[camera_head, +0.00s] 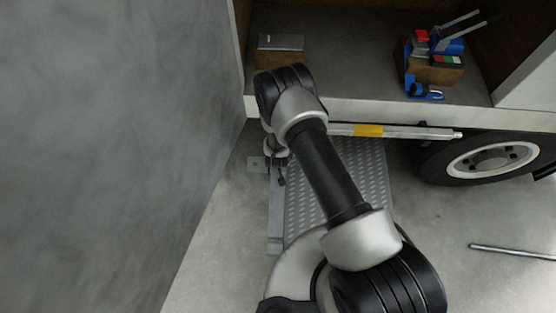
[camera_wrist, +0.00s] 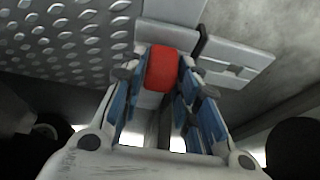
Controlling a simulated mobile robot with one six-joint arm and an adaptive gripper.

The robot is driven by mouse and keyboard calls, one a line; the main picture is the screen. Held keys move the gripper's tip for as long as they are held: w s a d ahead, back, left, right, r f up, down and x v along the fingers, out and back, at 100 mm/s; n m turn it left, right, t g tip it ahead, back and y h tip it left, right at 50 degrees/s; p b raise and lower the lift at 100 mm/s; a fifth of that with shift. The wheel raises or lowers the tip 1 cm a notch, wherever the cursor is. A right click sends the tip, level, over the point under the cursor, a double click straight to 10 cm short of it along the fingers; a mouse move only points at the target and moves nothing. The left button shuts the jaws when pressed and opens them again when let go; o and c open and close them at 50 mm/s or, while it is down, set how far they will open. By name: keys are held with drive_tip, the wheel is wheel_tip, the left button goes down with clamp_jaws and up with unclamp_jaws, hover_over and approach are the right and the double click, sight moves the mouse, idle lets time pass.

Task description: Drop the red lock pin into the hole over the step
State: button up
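The red lock pin (camera_wrist: 162,68) shows as a red rounded block between the blue-padded fingertips of my gripper (camera_wrist: 163,76) in the wrist view. The fingers close in on both sides of it, and my gripper appears shut on it. The pin's lower part cannot be made out. The step (camera_head: 363,165) is a grey studded metal plate below the truck bed; its studded face also shows at upper left in the wrist view (camera_wrist: 60,38). In the head view my gripper is mostly hidden behind my arm, by the step's left edge. I cannot make out the hole.
A grey wall (camera_head: 110,130) stands close on the left. The truck bed (camera_head: 350,85) carries a wooden block (camera_head: 280,57) and a box of blue and red tools (camera_head: 432,68). A wheel (camera_head: 490,160) is at right, and a metal rod (camera_head: 510,252) lies on the floor.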

drive_tip(key=o, duration=0.4)
drive_tip(key=shift+r, duration=0.1)
drive_tip(key=v, duration=1.2)
